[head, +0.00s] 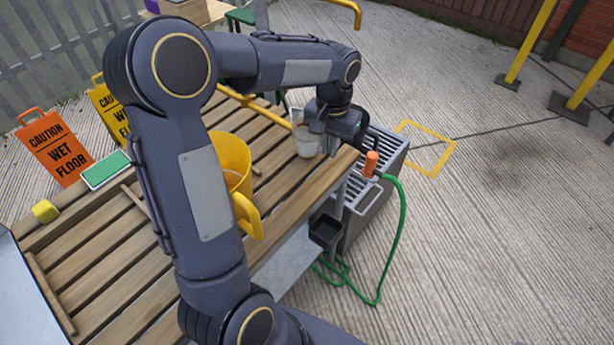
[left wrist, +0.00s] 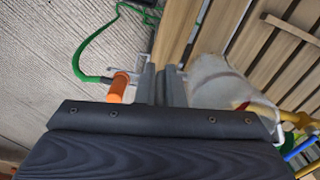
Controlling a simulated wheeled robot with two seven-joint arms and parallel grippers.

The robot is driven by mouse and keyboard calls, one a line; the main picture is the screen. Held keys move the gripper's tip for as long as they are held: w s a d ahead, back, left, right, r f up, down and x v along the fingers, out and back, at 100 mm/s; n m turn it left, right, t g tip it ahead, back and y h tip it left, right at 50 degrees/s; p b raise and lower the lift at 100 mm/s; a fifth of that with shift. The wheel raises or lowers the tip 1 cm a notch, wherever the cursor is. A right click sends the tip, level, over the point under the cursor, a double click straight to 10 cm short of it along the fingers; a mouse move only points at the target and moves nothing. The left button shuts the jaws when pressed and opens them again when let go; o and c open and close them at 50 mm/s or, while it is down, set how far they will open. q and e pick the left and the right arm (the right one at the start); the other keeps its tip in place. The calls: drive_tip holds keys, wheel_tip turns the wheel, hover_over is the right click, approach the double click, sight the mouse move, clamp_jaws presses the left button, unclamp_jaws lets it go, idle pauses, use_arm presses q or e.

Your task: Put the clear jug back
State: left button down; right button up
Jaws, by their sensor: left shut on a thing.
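The clear jug (head: 306,143) is at the right end of the slatted wooden table, and it looks whitish and see-through. My left gripper (head: 329,142) is at its right side. In the left wrist view the gripper's fingers (left wrist: 165,84) are close together, with the jug (left wrist: 218,84) just right of them. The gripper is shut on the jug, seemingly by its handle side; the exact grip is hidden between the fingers. I cannot tell whether the jug's base touches the table. My right gripper is in neither view.
A yellow jug (head: 235,160) stands on the wooden table (head: 113,270), partly behind my left arm. A grated metal unit (head: 385,150) with an orange nozzle (head: 371,164) and green hose (head: 403,225) adjoins the table. A yellow square outline (head: 440,165) marks the concrete ground.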

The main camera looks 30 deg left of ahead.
use_arm(q)
drive_tip(key=s+a+f, duration=0.1)
drive_tip(key=s+f, duration=0.1)
drive_tip(key=f, duration=0.1)
drive_tip(key=s+a+f, duration=0.1)
drive_tip(key=f, duration=0.1)
drive_tip(key=shift+s+a+f, duration=0.1)
drive_tip(key=shift+s+a, duration=0.15)
drive_tip(key=shift+a, duration=0.1)
drive_tip(key=shift+s+a+f+b, duration=0.1)
drive_tip(key=shift+s+f+b, duration=0.1)
drive_tip(key=shift+f, duration=0.75)
drive_tip(key=shift+s+a+f+b, duration=0.1)
drive_tip(key=shift+f+b, duration=0.1)
drive_tip(key=shift+f, duration=0.75)
drive_tip(key=shift+f, duration=0.2)
drive_tip(key=c, duration=1.5)
unclamp_jaws()
drive_tip(key=shift+r, duration=0.1)
drive_tip(key=shift+c, duration=0.2)
